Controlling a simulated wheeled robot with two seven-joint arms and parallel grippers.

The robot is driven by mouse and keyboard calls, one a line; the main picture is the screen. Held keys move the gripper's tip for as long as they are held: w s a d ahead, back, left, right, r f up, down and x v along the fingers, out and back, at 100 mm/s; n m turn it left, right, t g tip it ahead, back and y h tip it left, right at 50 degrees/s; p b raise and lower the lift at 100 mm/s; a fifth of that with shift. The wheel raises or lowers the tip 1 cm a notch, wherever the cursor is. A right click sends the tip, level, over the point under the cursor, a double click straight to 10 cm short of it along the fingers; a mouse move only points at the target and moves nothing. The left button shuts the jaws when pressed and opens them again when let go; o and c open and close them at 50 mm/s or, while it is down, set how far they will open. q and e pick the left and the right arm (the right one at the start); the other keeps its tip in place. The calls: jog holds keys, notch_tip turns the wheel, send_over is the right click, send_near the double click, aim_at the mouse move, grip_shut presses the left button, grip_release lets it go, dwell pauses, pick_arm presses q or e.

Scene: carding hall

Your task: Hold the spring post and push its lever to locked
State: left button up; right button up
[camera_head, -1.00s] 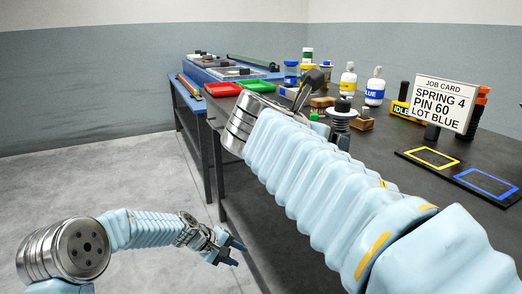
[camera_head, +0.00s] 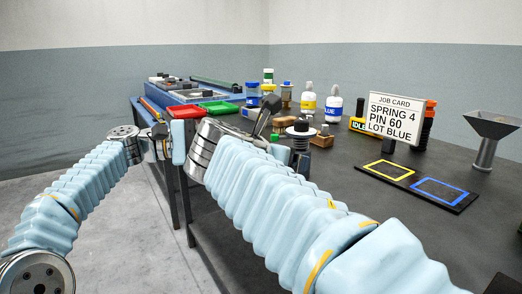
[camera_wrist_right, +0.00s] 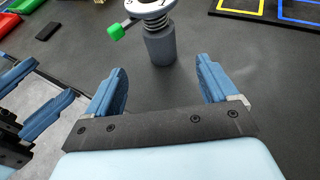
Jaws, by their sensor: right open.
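The spring post (camera_head: 300,130) stands upright on the dark table, with a white disc and black top. In the right wrist view it shows a coil and grey base (camera_wrist_right: 161,46). Its green lever (camera_wrist_right: 116,31) points left there. My right gripper (camera_wrist_right: 162,82) is open and empty, its blue fingers apart with the post ahead, between their lines.
The job card (camera_head: 395,118) stands right of the post, behind a black mat (camera_head: 412,188) with yellow and blue outlines. Red (camera_head: 182,112) and green (camera_head: 218,107) trays lie further left. A funnel (camera_head: 490,125) stands at right.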

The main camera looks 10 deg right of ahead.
aim_at(300, 153)
jog(key=x, duration=1.3)
jog(key=shift+s+f, duration=0.1)
jog(key=c, duration=1.5)
